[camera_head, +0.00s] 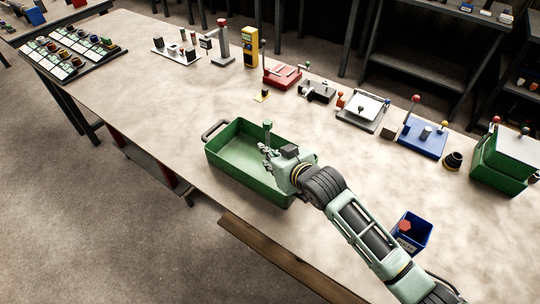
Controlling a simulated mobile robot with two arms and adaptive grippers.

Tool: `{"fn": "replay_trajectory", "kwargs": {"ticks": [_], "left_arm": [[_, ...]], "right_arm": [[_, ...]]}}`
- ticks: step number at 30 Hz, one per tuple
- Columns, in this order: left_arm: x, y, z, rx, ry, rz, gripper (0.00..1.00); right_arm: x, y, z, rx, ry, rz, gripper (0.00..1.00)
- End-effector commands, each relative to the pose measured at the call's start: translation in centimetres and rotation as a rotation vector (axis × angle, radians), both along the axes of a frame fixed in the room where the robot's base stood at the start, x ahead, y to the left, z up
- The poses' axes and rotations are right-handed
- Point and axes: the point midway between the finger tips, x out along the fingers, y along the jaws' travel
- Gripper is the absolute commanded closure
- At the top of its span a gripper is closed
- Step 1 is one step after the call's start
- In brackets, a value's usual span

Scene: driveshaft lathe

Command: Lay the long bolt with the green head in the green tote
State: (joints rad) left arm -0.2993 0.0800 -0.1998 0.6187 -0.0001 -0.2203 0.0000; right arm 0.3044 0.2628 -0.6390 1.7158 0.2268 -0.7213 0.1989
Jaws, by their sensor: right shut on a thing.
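The green tote (224,164) stands open near the front edge of the workbench, its dark handle at the left end. My right gripper (267,147) reaches over the right half of the tote from the lower right. It is shut on the long bolt with the green head (267,125). The green head sticks up above the fingers and the bolt looks roughly upright. The fingers hide much of its shank, and I cannot tell how far its lower end is from the tote floor. My left gripper is out of view.
A blue bin (413,232) with a red piece stands right of my right arm. Along the back stand a red fixture (282,75), a yellow device (251,46), a blue fixture (422,140) and a green box (503,160). The bench left of the tote is clear.

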Motion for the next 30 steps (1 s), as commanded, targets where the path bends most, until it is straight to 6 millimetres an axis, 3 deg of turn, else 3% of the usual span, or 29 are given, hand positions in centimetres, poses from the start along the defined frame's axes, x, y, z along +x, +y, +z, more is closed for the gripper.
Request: {"fn": "replay_trajectory", "kwargs": {"ticks": [11,12,18,30], "left_arm": [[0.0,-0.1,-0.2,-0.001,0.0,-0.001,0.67],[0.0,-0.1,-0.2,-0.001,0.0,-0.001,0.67],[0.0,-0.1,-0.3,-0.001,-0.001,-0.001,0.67],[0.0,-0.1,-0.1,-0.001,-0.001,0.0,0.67]], "right_arm": [[-0.1,0.0,-1.4,-0.002,0.007,-0.001,1.0],[-0.2,-0.1,-1.5,-0.004,0.01,-0.001,0.91],[-0.4,0.0,-1.9,-0.005,0.017,0.0,0.74],[-0.4,0.1,-1.3,-0.003,0.018,0.002,0.73]]}}
